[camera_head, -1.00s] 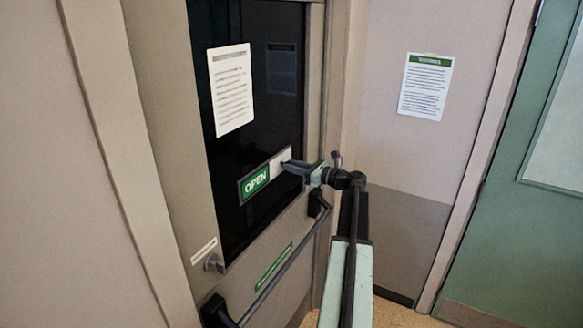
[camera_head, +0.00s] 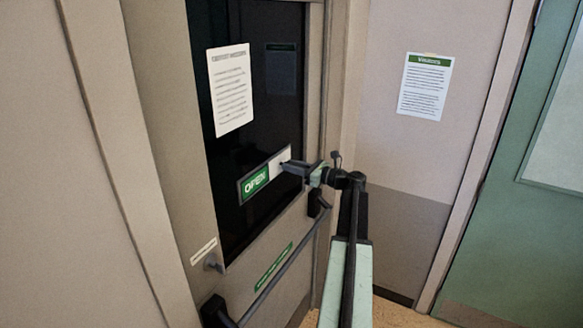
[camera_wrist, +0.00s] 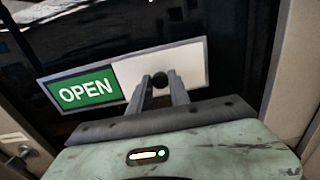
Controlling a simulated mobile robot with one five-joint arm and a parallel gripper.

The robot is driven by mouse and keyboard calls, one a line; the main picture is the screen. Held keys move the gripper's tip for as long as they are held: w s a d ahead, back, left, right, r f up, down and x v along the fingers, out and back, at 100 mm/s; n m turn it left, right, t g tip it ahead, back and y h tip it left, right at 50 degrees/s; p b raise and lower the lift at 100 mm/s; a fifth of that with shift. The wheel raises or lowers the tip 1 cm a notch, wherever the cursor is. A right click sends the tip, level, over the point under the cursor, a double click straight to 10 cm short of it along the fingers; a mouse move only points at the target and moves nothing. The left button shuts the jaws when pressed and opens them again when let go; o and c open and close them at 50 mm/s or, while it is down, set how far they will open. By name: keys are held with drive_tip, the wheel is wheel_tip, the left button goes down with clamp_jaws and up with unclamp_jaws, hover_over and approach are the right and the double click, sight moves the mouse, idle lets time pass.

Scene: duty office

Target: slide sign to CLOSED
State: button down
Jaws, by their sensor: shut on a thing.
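The sliding sign (camera_head: 254,180) is mounted on the dark glass of the door. Its left part is green and reads OPEN; its right part is a blank light panel. In the wrist view the green OPEN part (camera_wrist: 86,91) is on the left and the light panel (camera_wrist: 190,60) on the right. A small dark round knob (camera_wrist: 160,79) stands on the light panel. My gripper (camera_head: 288,166) reaches the sign's right part from the right. In the wrist view my gripper (camera_wrist: 161,85) has its two fingers shut on the knob. No CLOSED lettering is visible.
A push bar (camera_head: 275,275) crosses the door below the sign. A white notice (camera_head: 230,90) is on the glass above it. Another notice (camera_head: 426,86) hangs on the right wall. A green door (camera_head: 520,230) stands at far right.

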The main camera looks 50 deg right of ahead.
drive_tip(key=s+a, duration=0.1)
drive_tip(key=a, duration=0.4)
drive_tip(key=s+a, duration=0.1)
drive_tip(key=a, duration=0.4)
drive_tip(key=s+a, duration=0.1)
drive_tip(key=a, duration=0.4)
drive_tip(key=shift+s, duration=0.35)
drive_tip(key=shift+f, duration=0.1)
drive_tip(key=shift+a, duration=0.1)
drive_tip(key=c, duration=1.2)
unclamp_jaws()
drive_tip(key=shift+a, duration=0.1)
drive_tip(key=shift+c, duration=0.2)
drive_tip(key=shift+s, duration=0.1)
drive_tip(key=v, duration=0.7)
drive_tip(key=shift+s, duration=0.3)
